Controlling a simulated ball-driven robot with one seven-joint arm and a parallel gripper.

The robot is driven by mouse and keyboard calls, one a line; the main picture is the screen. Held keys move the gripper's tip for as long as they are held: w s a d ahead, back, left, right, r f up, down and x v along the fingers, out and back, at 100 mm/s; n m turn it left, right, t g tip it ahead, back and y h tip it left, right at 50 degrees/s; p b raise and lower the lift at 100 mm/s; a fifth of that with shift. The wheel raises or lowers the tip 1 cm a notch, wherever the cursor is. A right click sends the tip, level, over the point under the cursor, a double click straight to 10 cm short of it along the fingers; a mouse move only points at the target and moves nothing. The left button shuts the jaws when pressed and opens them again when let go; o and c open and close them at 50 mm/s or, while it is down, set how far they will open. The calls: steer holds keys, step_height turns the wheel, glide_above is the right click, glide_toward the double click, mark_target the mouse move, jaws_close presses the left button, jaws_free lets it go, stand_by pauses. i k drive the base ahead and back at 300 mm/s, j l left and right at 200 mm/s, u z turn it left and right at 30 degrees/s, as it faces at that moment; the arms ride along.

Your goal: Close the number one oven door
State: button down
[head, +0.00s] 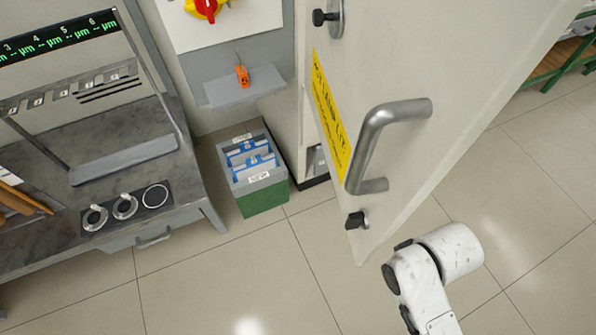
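A large cream door (440,60) stands swung open in the upper right of the head view. It carries a grey bar handle (368,140), a yellow label (330,118) with dark print, and dark latch knobs near its top and bottom. I cannot read an oven number on it. The opening behind it is mostly out of view. A white link of my arm (425,275) shows at the lower right, just below the door's bottom corner and apart from the handle. My gripper is not in view.
A grey workbench (110,140) with a green digital display (60,38) stands at the left. A green and grey bin (252,170) with blue items sits on the floor left of the door. A small shelf (243,90) holds an orange tag. Tiled floor in front is clear.

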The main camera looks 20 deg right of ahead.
mark_target(405, 88)
steer(key=k+j, duration=0.1)
steer(key=j, duration=0.5)
steer(key=k+j, duration=0.1)
steer(key=j, duration=0.55)
